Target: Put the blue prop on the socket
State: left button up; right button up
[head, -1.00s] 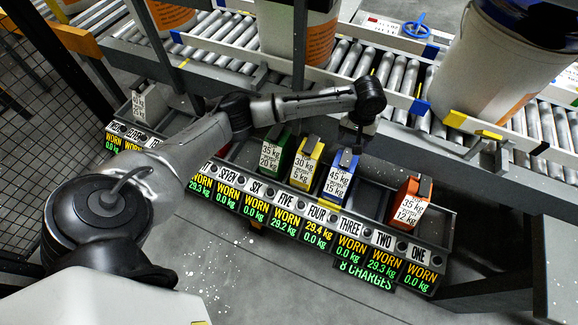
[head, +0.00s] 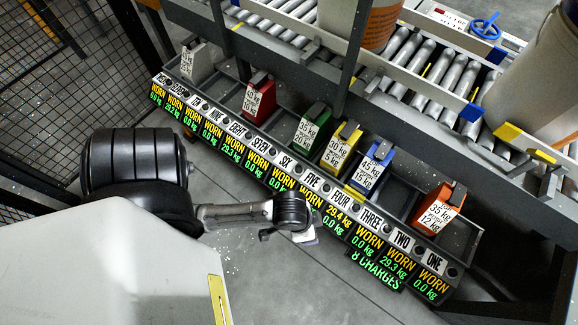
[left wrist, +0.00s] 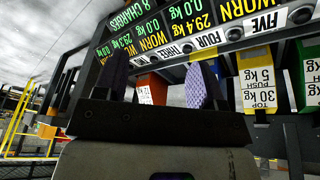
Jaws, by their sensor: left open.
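The blue prop (head: 375,166), a blue block with a white label reading 45 kg and 15 kg, stands in the rack between the yellow and orange blocks in the head view. My left gripper (head: 302,237) is in front of the rack, apart from the blue prop and lower in the picture. In the left wrist view its two fingers (left wrist: 158,90) are spread with nothing between them; the rack's numbered front shows beyond. I cannot tell which part is the socket. My right gripper is in neither view.
The rack (head: 345,204) also holds yellow (head: 341,147), green (head: 311,130), red (head: 258,96), grey (head: 198,62) and orange (head: 436,208) blocks. A roller conveyor (head: 405,60) with large pails runs behind it. A mesh fence (head: 70,100) stands at left. Floor in front is clear.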

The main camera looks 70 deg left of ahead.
pick_arm(q)
jog(key=shift+y, duration=0.6)
jog(key=s+a, duration=0.1)
jog(key=s+r, duration=0.1)
jog(key=s, duration=0.1)
jog(key=s+a, duration=0.1)
jog(key=shift+s+a+r, duration=0.2)
jog(key=shift+s+a, duration=0.1)
jog(key=shift+s, duration=0.05)
